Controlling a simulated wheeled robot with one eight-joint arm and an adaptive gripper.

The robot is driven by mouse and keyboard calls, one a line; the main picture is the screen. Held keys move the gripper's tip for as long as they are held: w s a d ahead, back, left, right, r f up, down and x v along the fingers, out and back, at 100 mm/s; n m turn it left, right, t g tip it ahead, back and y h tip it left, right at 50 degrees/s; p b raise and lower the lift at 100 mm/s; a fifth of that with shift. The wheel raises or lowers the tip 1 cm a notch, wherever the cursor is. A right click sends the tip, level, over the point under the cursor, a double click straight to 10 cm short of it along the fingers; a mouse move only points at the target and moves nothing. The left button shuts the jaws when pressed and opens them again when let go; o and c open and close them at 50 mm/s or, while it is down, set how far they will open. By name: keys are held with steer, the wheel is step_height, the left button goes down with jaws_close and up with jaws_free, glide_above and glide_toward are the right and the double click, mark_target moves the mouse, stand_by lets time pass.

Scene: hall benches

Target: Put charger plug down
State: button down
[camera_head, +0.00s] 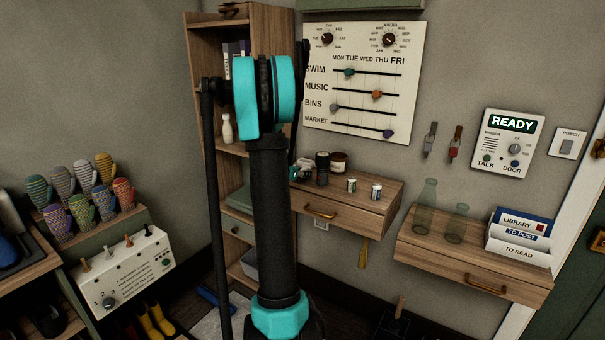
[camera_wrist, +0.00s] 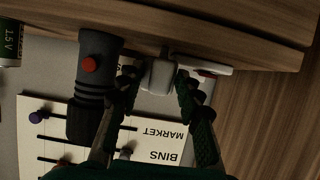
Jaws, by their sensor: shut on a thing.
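The white charger plug (camera_wrist: 160,77) is between the two dark fingers of my gripper (camera_wrist: 159,83) in the wrist view, which shows the place upside down. The fingers are shut on its sides. The plug is close to the wooden drawer shelf (camera_wrist: 120,22); I cannot tell whether it touches it. In the head view the shelf (camera_head: 388,212) is on the wall, and my arm hides the plug and most of my gripper.
A dark torch with a red button (camera_wrist: 90,65) stands close beside the fingers. A white and red item (camera_wrist: 206,70) is at the other side. A jar (camera_head: 339,162) is on the shelf. The wall planner (camera_head: 365,85) hangs above.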

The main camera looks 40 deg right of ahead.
steer(key=shift+f, duration=0.6)
steer(key=c, duration=1)
jaws_free()
steer(key=shift+r, duration=0.1)
steer(key=shift+r, duration=0.2)
steer(key=v, duration=1.2)
steer(key=s+a+f+n+y, duration=0.4)
steer(key=s+a, duration=0.4)
steer(key=a, duration=0.3)
steer(key=s+a+f+n+y, duration=0.4)
steer(key=s+a, duration=0.4)
steer(key=a, duration=0.3)
steer(key=s+a+f+n+y, duration=0.4)
steer(key=s+a+f, duration=0.3)
steer(key=a, duration=0.4)
steer(key=shift+s+f+n+g, duration=0.15)
steer(key=shift+s+n+g, duration=0.3)
steer(key=shift+n, duration=0.35)
